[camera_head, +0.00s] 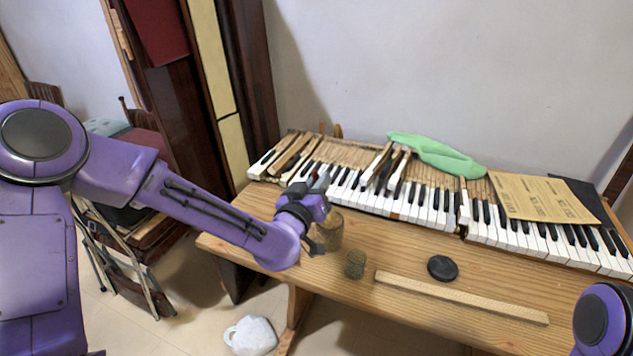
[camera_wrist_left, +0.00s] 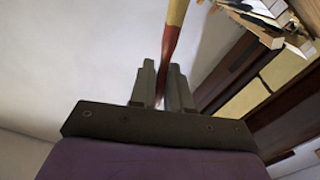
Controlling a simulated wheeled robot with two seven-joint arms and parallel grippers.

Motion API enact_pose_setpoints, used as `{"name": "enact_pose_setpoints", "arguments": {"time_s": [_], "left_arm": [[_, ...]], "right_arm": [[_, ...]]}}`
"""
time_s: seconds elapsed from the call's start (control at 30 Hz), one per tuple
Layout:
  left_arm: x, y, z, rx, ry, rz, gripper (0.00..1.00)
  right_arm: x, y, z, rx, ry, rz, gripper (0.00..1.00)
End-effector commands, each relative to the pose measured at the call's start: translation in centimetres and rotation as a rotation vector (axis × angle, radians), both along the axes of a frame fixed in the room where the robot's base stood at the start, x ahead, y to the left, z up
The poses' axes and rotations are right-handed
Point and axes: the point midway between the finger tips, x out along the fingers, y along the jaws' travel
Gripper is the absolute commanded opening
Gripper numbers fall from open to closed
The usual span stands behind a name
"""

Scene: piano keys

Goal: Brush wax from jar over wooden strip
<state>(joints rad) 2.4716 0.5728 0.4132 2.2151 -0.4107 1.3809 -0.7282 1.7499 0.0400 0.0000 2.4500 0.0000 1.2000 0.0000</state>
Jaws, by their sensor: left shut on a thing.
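My left gripper (camera_head: 319,184) is near the left half of the piano keys, above the table's back left. It is shut on a thin brush handle, red and yellow (camera_wrist_left: 174,38), which stands between the two grey fingers (camera_wrist_left: 164,88) in the left wrist view. The bristles are not clear in either view. A brownish jar (camera_head: 331,231) stands on the table behind and beside my left wrist, which partly hides it. A pale wooden strip (camera_head: 460,297) lies flat towards the table's front right. The right gripper is out of view.
A small greenish cylinder (camera_head: 355,264) and a black round disc (camera_head: 442,268) lie on the table (camera_head: 400,322) between jar and strip. A white bag-like thing (camera_head: 250,336) is on the floor.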

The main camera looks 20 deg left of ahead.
Motion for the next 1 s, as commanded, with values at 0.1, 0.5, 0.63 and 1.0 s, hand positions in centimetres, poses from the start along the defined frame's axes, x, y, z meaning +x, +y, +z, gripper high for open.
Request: {"name": "enact_pose_setpoints", "arguments": {"time_s": [0.1, 0.5, 0.63, 1.0], "left_arm": [[0.0, 0.0, 1.8, 0.000, -0.003, 0.000, 0.00], [0.0, 0.0, 5.7, 0.000, -0.004, 0.001, 0.00], [0.1, 0.0, 6.8, -0.001, -0.005, 0.002, 0.00], [0.1, 0.0, 6.7, -0.001, -0.005, 0.001, 0.00]], "right_arm": [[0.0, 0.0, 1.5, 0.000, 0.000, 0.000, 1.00], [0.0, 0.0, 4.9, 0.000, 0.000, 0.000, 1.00], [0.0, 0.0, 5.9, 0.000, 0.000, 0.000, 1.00], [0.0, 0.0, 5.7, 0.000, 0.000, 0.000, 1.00]]}}
